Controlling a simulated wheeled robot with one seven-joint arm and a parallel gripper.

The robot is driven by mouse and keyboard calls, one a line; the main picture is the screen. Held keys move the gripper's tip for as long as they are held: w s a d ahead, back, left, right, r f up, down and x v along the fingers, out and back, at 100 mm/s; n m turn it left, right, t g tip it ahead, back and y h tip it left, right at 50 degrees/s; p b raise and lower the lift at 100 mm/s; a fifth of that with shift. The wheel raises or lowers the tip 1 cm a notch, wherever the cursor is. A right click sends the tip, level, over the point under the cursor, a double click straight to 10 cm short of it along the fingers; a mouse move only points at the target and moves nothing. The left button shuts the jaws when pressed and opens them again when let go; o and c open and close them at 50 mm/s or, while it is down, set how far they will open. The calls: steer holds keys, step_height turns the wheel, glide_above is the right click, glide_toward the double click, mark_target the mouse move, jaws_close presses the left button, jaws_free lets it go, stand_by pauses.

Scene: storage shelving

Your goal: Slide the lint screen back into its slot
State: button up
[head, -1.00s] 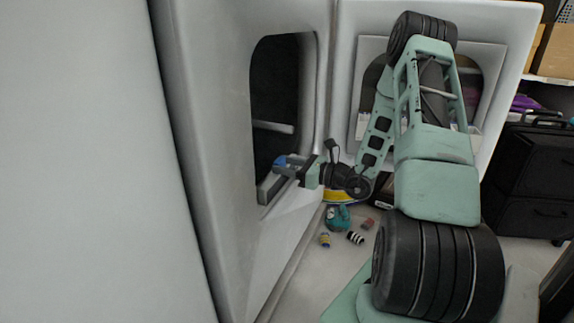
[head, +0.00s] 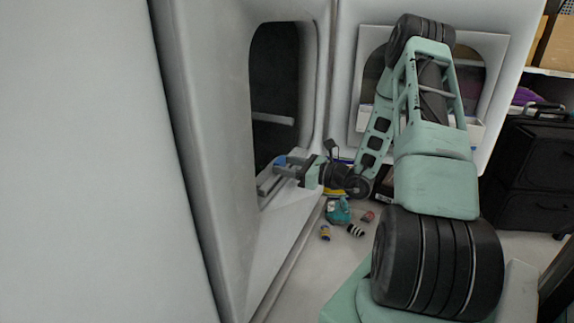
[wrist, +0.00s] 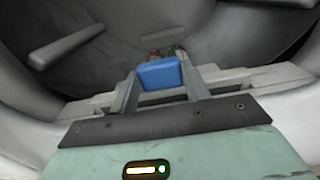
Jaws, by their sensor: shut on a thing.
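My gripper (head: 288,168) is at the lower rim of the dryer's round-cornered door opening (head: 275,85) in the head view. Its fingers are shut on a blue piece, which I take to be the lint screen's handle (wrist: 160,73); the blue also shows in the head view (head: 281,160). In the wrist view the blue piece sits between the two fingertips, with the dark drum beyond. A light grey slotted ledge (wrist: 232,77) lies on either side of the fingers. The screen's body and the slot's inside are hidden, so I cannot tell how deep the screen sits.
The dryer's open door (head: 345,75) stands behind my arm. Small items, including a striped one (head: 355,230) and a teal one (head: 338,210), lie on the floor. A black suitcase (head: 530,175) stands at the right. A pale fin (wrist: 65,47) crosses the drum.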

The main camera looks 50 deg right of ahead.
steer(key=shift+f+b, duration=0.55)
steer(key=shift+f, duration=0.55)
steer(key=o, duration=1.1)
steer(key=p+v, duration=0.8)
steer(key=v, duration=0.9)
steer(key=shift+s+d, duration=0.1)
steer(key=shift+s, duration=0.05)
steer(key=shift+s+d, duration=0.1)
